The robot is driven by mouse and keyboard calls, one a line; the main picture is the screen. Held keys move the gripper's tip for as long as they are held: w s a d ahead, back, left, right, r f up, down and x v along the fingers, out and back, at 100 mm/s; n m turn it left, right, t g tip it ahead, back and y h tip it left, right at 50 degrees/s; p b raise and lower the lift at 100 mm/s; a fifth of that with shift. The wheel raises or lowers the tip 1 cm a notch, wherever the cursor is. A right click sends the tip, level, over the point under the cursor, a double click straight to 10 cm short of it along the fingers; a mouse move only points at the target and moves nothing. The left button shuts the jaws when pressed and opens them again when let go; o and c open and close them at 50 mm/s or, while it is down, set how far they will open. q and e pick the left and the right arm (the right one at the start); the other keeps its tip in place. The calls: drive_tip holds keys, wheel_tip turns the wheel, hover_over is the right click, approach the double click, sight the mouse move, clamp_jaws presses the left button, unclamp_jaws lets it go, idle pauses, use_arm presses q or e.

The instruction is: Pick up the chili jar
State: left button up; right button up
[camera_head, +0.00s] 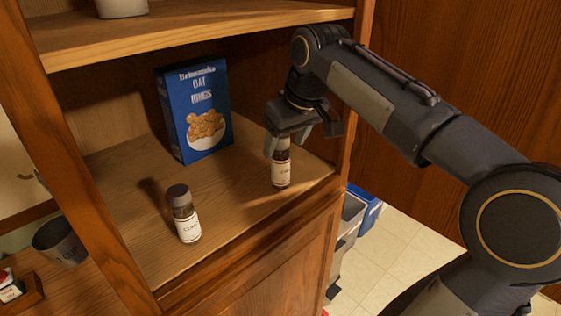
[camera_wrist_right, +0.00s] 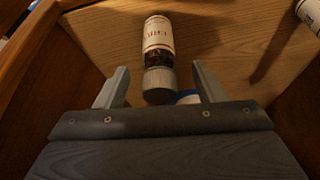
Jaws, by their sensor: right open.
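A small spice jar with a white label and dark contents (camera_head: 281,170) stands upright on the wooden shelf near its right front edge. Its label is too small to read surely. It also shows in the right wrist view (camera_wrist_right: 158,42), its grey cap between the fingers. My right gripper (camera_head: 285,142) is open at the jar's top, with a finger on either side and gaps to the cap. A second similar jar (camera_head: 184,214) with a dark cap stands upright at the front left of the shelf. My left gripper is not in view.
A blue cereal box (camera_head: 197,110) stands behind the jars on the shelf (camera_head: 225,215). An upper shelf (camera_head: 190,38) lies above, and a wooden side post stands close to my right gripper. A grey cup (camera_head: 60,243) is at the lower left. The shelf between the jars is clear.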

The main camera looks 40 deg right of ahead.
sight(283, 149)
drive_tip(key=x, duration=0.3)
drive_tip(key=shift+w+f, duration=0.15)
drive_tip(key=shift+f, duration=0.1)
drive_tip(key=c, duration=1.1)
drive_tip(key=shift+r, duration=0.1)
drive_tip(key=shift+c, duration=0.2)
